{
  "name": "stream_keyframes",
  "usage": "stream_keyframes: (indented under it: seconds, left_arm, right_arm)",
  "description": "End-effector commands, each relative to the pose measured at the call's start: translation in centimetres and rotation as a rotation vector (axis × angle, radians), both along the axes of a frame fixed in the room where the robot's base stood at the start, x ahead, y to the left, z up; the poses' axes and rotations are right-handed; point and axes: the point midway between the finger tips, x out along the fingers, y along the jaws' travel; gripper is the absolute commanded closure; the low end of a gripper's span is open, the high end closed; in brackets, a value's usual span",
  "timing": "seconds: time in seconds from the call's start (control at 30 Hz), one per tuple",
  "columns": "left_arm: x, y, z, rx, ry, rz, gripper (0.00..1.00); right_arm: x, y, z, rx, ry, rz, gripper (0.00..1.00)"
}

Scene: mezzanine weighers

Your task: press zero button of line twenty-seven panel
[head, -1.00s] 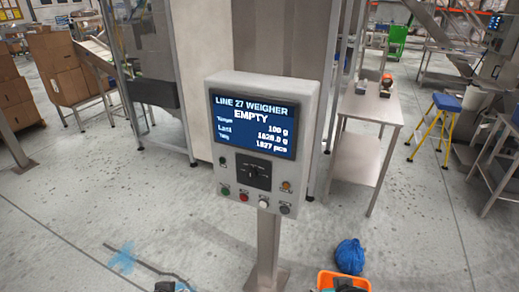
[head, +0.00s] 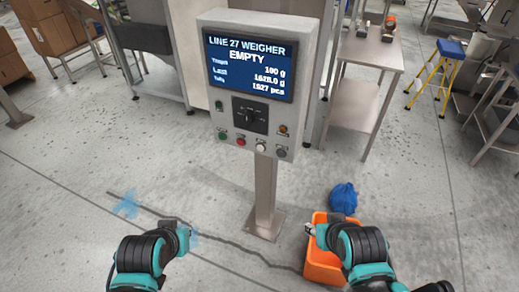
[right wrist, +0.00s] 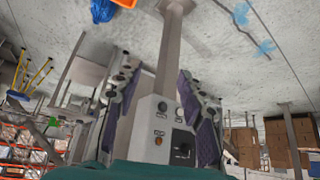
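The line 27 weigher panel (head: 250,85) is a grey box on a post with a blue screen reading "EMPTY". Its bottom row has a green button (head: 223,135), a red button (head: 241,141), a white button (head: 261,146) and a dark button (head: 281,152). Their labels are too small to read, so I cannot tell which is zero. My left gripper (head: 187,232) is low, left of the post; its opening is unclear. My right gripper (head: 314,230) is low, right of the post. In the right wrist view its fingers are apart and empty, with the upside-down panel (right wrist: 145,125) beyond, not touching.
An orange crate (head: 318,268) stands on the floor by the post, beside my right gripper, with a blue bag (head: 343,197) behind it. A steel table (head: 372,50) and yellow stool (head: 438,75) are at right.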

Motion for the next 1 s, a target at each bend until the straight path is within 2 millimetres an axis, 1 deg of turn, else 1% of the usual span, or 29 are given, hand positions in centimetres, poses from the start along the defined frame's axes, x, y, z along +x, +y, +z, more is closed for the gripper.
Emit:
stream_keyframes:
  seconds: [0.03, 0.13, 0.17, 1.0]
  left_arm:
    - [0.00, 0.00, 0.00, 0.000, 0.000, 0.000, 1.00]
    - [0.00, 0.00, 0.00, 0.000, 0.000, 0.000, 1.00]
    - [0.00, 0.00, 0.00, 0.000, 0.000, 0.000, 1.00]
    - [0.00, 0.00, 0.00, 0.000, 0.000, 0.000, 1.00]
  right_arm:
    - [0.00, 0.00, 0.00, 0.000, 0.000, 0.000, 0.71]
    - [0.00, 0.00, 0.00, 0.000, 0.000, 0.000, 0.97]
    - [0.00, 0.00, 0.00, 0.000, 0.000, 0.000, 1.00]
    - [0.00, 0.00, 0.00, 0.000, 0.000, 0.000, 1.00]
